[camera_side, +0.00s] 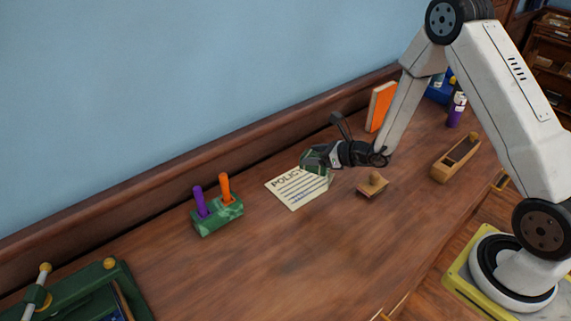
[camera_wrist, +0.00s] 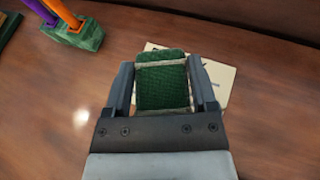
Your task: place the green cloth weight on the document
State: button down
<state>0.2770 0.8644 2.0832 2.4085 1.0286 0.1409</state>
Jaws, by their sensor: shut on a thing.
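My gripper (camera_wrist: 162,88) is shut on the green cloth weight (camera_wrist: 163,82), which sits between the two fingers in the wrist view. In the side view the weight (camera_side: 313,160) is at the tip of my gripper (camera_side: 318,158), over the upper right part of the document (camera_side: 294,192). The document is a cream sheet headed "POLICY" with ruled lines, lying on the desk. It also shows in the wrist view (camera_wrist: 224,82), partly hidden behind the weight and fingers. I cannot tell whether the weight touches the paper.
A green marbled holder (camera_side: 218,216) with a purple and an orange marker stands left of the document. A wooden stamp (camera_side: 373,184) is close on the right. An orange book (camera_side: 380,106) stands behind; a wooden plane (camera_side: 456,158) lies farther right.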

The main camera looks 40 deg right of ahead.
jog(key=shift+w+d+f, duration=0.1)
jog(key=shift+w+f, duration=1)
jog(key=shift+f, duration=0.2)
jog(key=shift+w+d+f, duration=0.1)
jog(key=shift+w+f, duration=1)
jog(key=shift+f, duration=0.2)
jog(key=shift+w+f, duration=0.3)
jog(key=shift+f, duration=1.55)
jog(key=shift+f, duration=0.15)
grip_release()
jog(key=v, duration=1.2)
